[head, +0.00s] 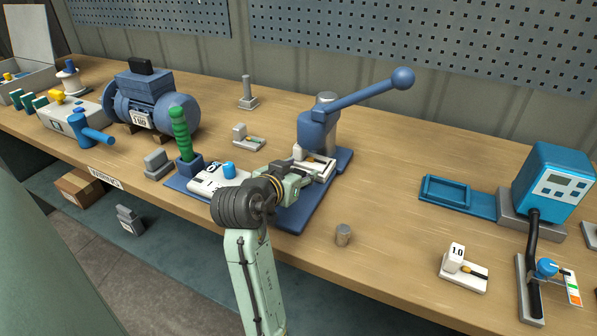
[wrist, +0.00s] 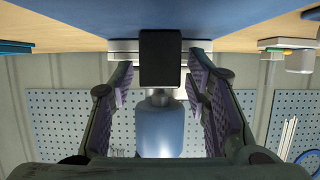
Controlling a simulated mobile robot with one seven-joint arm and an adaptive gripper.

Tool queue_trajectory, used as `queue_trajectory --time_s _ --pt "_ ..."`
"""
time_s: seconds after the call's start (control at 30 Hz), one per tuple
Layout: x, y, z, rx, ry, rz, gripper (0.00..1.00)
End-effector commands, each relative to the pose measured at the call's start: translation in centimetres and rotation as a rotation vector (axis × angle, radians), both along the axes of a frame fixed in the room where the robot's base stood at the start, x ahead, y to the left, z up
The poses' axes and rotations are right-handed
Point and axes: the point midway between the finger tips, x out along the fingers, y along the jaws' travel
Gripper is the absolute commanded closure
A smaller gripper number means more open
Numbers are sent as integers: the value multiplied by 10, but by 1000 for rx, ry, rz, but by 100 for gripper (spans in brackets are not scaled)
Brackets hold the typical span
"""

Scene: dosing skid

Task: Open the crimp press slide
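The crimp press (head: 318,130) is a blue column with a long lever and ball, on a blue base plate (head: 299,213). Its pale slide (head: 319,168) sits low at the column's foot, partly hidden by my gripper (head: 300,182). In the wrist view a black block (wrist: 160,58), apparently the slide's handle, stands before a light grey part (wrist: 122,46). My gripper (wrist: 161,80) is open, with one finger on each side of the black block. Gaps show on both sides, so neither finger visibly touches it. How far the slide stands out is unclear.
A green-handled tool (head: 180,130) and a white block with a blue knob (head: 217,178) stand left of my arm. A small metal cylinder (head: 343,234) and a 1.0 block (head: 457,258) stand to the right. Bench between press and blue tray (head: 446,190) is clear.

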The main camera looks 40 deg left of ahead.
Motion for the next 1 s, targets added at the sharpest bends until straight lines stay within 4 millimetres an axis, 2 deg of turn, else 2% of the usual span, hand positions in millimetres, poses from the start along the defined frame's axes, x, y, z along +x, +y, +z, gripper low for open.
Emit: queue_trajectory --time_s 0.07,0.6,1.0 --pt "0 0 0 0 0 0 64" --pt "0 0 0 0 0 0 100" --pt "0 0 1 0 0 0 100"
